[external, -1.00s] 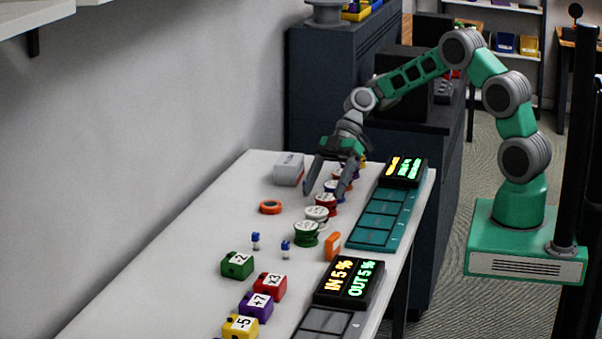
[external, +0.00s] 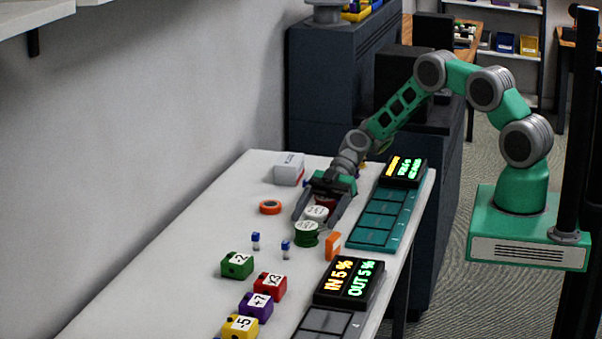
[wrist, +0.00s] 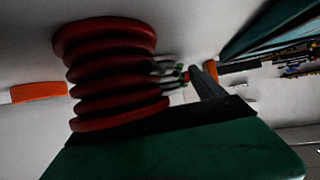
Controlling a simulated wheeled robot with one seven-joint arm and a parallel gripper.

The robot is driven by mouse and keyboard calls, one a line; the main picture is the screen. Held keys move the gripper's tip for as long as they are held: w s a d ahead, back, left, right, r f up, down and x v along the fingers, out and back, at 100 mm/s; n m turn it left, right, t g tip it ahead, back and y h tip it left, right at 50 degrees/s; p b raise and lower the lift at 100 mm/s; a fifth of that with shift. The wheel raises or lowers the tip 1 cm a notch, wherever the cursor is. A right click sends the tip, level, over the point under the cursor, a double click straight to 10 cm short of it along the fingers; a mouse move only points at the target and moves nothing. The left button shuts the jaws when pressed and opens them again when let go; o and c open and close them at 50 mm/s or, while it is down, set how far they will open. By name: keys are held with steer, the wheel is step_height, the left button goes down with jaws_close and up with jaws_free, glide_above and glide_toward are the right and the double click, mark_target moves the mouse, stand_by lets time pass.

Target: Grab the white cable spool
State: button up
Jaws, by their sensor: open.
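A spool with a white top (external: 317,212), which I take as the white cable spool, stands on the table in the external view. My gripper (external: 314,220) is low over the table, open, with one finger on each side of that spool. I cannot tell whether the fingers touch it. A green spool (external: 306,236) stands just in front, near the fingertips. A red spool (external: 325,201) sits behind, under my gripper. In the wrist view a red ribbed spool (wrist: 110,75) fills the left, beside a dark finger (wrist: 206,84); the white spool is not distinguishable there.
An orange ring (external: 270,207) lies left of my gripper, with a white box (external: 289,168) behind it. An orange block (external: 333,246) and a teal tray (external: 372,238) are to the right. Small blue-topped pieces and numbered blocks (external: 237,264) stand in front.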

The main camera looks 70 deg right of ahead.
steer(key=c, duration=1.6)
